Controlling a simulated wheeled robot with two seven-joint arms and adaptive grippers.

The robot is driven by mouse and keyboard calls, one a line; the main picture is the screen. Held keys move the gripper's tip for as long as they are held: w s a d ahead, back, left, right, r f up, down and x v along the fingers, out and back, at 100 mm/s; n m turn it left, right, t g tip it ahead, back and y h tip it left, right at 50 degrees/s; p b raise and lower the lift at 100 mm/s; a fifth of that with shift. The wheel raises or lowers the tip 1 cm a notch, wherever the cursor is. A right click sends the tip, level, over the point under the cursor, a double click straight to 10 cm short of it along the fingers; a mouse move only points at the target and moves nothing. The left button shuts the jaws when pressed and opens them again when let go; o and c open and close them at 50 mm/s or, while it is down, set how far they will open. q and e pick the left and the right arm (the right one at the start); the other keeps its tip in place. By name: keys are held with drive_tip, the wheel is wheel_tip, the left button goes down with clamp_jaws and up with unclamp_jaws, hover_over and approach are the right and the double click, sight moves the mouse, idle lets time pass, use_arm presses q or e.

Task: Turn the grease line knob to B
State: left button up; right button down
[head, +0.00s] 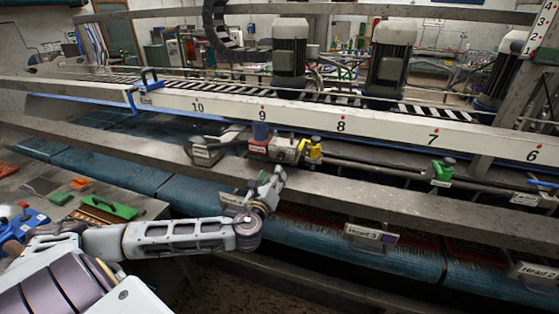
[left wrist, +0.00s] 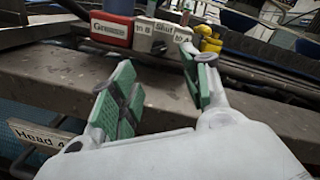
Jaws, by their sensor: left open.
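A red box with a white label starting "Grease" (left wrist: 111,29) is at the top of the left wrist view. A grey block with partly legible lettering (left wrist: 158,38) joins its right side. In the head view the red box (head: 261,146) and the grey block (head: 286,150) sit on the machine's rail at the centre. I cannot make out the knob's setting. My left gripper (head: 277,176) is just below and in front of the block. In the left wrist view my left gripper (left wrist: 158,84) has its green-padded fingers apart, with nothing between them. My right gripper is out of view.
A yellow valve (head: 313,149) stands right of the block and a green one (head: 442,171) further along the pipe. A metal beam (head: 370,196) runs below them. A "Head 3" sign (head: 369,234) hangs under it. A bench with green and red tools (head: 75,215) is at left.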

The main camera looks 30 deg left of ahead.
sight(280, 157)
use_arm(q)
drive_tip(key=shift+p+x, duration=1.05)
drive_tip(key=shift+x, duration=4)
drive_tip(key=c, duration=1)
